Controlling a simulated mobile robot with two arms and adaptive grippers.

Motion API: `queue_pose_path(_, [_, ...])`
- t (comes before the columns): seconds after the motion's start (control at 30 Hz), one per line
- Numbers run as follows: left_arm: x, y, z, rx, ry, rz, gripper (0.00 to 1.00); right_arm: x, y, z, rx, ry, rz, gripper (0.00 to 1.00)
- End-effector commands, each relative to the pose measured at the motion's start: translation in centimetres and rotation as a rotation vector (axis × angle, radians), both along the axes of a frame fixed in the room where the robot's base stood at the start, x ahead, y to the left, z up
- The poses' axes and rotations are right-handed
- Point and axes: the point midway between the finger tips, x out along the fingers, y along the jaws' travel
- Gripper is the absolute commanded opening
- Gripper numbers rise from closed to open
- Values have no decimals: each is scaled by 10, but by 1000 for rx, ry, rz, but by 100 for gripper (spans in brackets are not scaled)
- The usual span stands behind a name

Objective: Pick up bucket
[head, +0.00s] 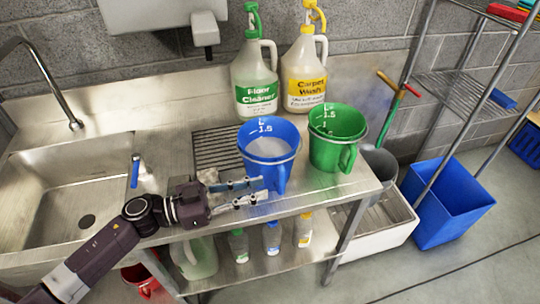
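No single thing is marked as the bucket. A blue measuring pail (268,158) with a light inside and a 1.5 mark stands upright on the steel counter. Its handle (281,179) faces the front. A green measuring pail (337,138) stands to its right. A grey bucket (379,162) is on the low white basin, partly hidden by the counter. My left gripper (263,190) is at the front left of the blue pail, close to its handle. Its fingers are apart, with nothing seen held between them. I cannot tell whether they touch the handle. My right gripper is not in view.
Floor cleaner (255,78) and carpet wash (304,72) jugs stand behind the pails. A sink (60,205) is at left. Bottles (272,238) stand on the lower shelf. A blue bin (447,203) and a wire rack (455,90) are at right. The right foreground floor is clear.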

Motion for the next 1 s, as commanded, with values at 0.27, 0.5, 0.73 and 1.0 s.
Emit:
queue_pose_path(0.27, [12, -31, 1, -4, -1, 1, 21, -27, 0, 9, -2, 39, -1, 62])
queue_pose_path(0.5, [24, -62, -2, -3, -2, 1, 21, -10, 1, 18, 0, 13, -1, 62])
queue_pose_path(0.73, [26, -67, -4, 0, -2, 2, 21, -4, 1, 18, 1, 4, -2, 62])
queue_pose_path(1.0, [26, -66, -4, -2, -2, 2, 1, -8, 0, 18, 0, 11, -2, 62])
